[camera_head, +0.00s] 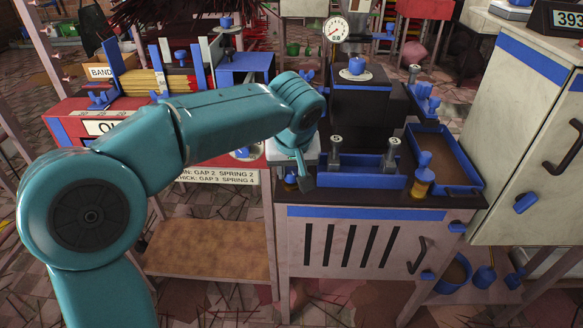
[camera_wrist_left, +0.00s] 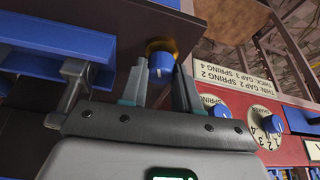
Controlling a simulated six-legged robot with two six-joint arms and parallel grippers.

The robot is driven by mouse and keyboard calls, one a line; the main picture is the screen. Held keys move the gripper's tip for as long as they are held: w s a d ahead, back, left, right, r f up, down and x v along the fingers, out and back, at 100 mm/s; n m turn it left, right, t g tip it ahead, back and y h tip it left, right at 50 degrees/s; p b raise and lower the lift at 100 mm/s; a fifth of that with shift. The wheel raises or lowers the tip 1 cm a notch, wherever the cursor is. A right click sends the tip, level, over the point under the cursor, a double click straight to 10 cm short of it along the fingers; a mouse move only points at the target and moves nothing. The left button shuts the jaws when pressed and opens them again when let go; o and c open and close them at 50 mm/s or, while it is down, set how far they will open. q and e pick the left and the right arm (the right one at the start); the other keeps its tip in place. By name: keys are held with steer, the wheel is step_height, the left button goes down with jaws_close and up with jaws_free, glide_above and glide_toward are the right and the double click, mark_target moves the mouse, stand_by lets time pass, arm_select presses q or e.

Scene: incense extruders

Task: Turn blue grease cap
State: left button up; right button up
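A small blue cap (camera_wrist_left: 161,66) with a pale mark and a brass ring sits at the dark bench's edge in the left wrist view. In the head view, a small blue-and-brass part (camera_head: 291,179), apparently this cap, shows beside my gripper. My left gripper (camera_head: 303,174) is over the bench's left end. In the left wrist view its two fingers (camera_wrist_left: 158,88) are apart, with the cap between or just beyond their tips. I cannot tell whether either finger touches it. My right gripper is in neither view.
A blue tray (camera_head: 360,181) with metal cylinders stands right of the gripper, beside a blue-topped amber bottle (camera_head: 424,175). A pressure gauge (camera_head: 336,29) rises behind. A red machine (camera_head: 75,125) with dials (camera_wrist_left: 264,122) stands left. A cream cabinet (camera_head: 520,130) is at right.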

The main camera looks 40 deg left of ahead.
arm_select(q)
steer(key=c, duration=0.4)
steer(key=shift+s+a+r+m+h+p, duration=0.1)
steer(key=shift+m+h+p, duration=0.15)
steer(key=shift+m, duration=0.3)
steer(key=shift+r+m+h+p, duration=0.15)
steer(key=shift+m+p, duration=0.15)
steer(key=shift+m, duration=0.25)
steer(key=m, duration=0.1)
steer(key=m+p, duration=0.1)
steer(key=shift+f+m+t+h, duration=0.2)
steer(key=shift+m+t+h, duration=0.1)
steer(key=shift+t+h, duration=0.1)
steer(key=o, duration=1.1)
steer(key=shift+c, duration=0.2)
steer(key=p+v, duration=0.5)
steer(key=v, duration=1.1)
steer(key=shift+r, duration=0.2)
